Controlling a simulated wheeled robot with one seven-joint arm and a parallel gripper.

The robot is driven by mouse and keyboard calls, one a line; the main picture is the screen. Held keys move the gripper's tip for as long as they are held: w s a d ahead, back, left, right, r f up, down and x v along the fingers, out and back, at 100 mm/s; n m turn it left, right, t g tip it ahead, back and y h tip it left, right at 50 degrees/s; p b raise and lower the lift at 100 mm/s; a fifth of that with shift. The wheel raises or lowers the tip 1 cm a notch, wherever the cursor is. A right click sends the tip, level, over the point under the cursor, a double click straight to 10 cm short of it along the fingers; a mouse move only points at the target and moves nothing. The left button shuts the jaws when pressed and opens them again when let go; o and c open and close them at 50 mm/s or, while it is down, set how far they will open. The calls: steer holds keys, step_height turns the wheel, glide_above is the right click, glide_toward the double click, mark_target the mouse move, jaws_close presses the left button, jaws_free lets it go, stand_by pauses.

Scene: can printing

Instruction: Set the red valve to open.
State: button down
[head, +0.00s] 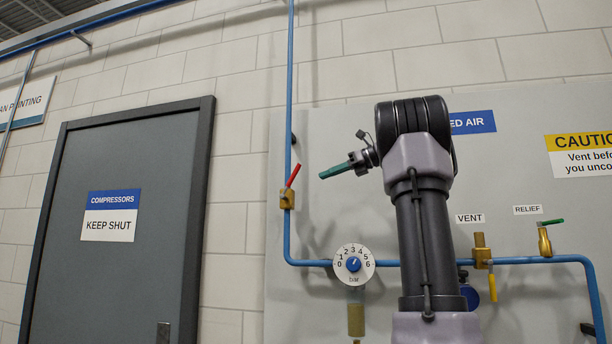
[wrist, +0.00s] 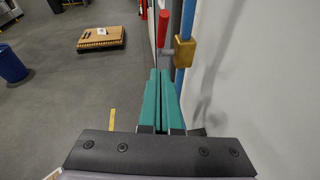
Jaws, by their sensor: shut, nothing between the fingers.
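The red valve has a brass body (head: 287,199) on the vertical blue pipe. Its red lever (head: 293,174) slants up and to the right from the body, neither along the pipe nor square across it. In the wrist view the red lever (wrist: 163,29) stands just beyond the fingertips, left of the brass body (wrist: 184,51). My gripper (head: 323,175) has teal fingers pointing left towards the valve, with a gap between in the head view. The fingers also show in the wrist view (wrist: 160,73), shut together and empty. Any touching of the lever is not visible.
A round gauge dial (head: 354,263) sits below my gripper on the grey panel (head: 310,130). A yellow-handled vent valve (head: 482,255) and green-handled relief valve (head: 545,240) are to the right. A grey door (head: 150,160) stands left. A pallet (wrist: 101,38) and blue bin (wrist: 11,64) are on the floor.

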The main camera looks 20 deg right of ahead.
mark_target(294, 178)
steer(key=w+a, duration=0.1)
steer(key=w, duration=0.1)
steer(key=w+a, duration=0.1)
steer(key=a, duration=0.1)
steer(key=w+a, duration=0.2)
steer(key=shift+w+a+r, duration=0.15)
steer(key=shift+w+r, duration=0.15)
steer(key=shift+r, duration=0.1)
steer(key=shift+r, duration=0.1)
